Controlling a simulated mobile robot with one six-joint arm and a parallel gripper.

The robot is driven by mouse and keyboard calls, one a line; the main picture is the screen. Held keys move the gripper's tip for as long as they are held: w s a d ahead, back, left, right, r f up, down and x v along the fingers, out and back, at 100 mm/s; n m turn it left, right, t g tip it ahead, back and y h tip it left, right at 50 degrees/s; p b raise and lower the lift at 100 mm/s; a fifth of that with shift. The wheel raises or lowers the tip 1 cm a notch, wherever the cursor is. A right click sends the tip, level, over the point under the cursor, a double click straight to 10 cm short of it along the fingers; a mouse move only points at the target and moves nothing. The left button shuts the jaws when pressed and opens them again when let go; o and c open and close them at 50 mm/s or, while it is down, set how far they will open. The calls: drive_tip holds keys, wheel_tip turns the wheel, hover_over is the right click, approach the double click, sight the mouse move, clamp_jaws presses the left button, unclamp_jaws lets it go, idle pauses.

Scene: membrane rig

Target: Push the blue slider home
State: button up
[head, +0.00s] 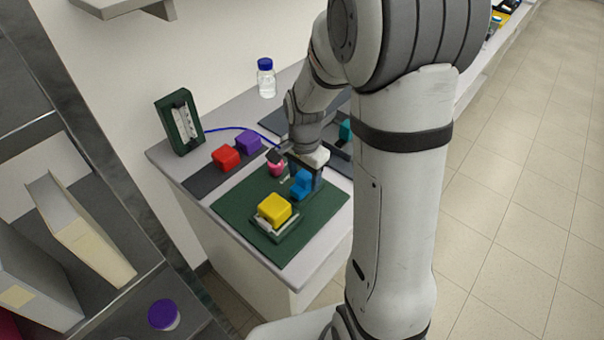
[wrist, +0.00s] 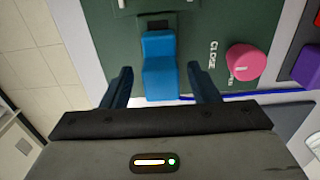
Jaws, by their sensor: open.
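The blue slider (wrist: 160,68) stands on the dark green panel (wrist: 215,20) in the wrist view, with a dark slot end showing just beyond it. In the head view the blue slider (head: 302,184) sits right of the yellow block. My gripper (wrist: 160,85) is open, with one dark finger on each side of the slider's near end. I cannot tell whether the fingers touch it. In the head view my gripper (head: 300,170) is partly hidden by the slider and my wrist.
A pink knob (wrist: 246,62) beside the lettering "CLOSE" is close to the right finger. A yellow block (head: 274,208) sits in a holder on the panel. Red (head: 226,157) and purple (head: 249,142) blocks stand on a dark strip. A blue cable (head: 235,128) runs behind.

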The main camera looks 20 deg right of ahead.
drive_tip(key=shift+c, duration=0.4)
clamp_jaws()
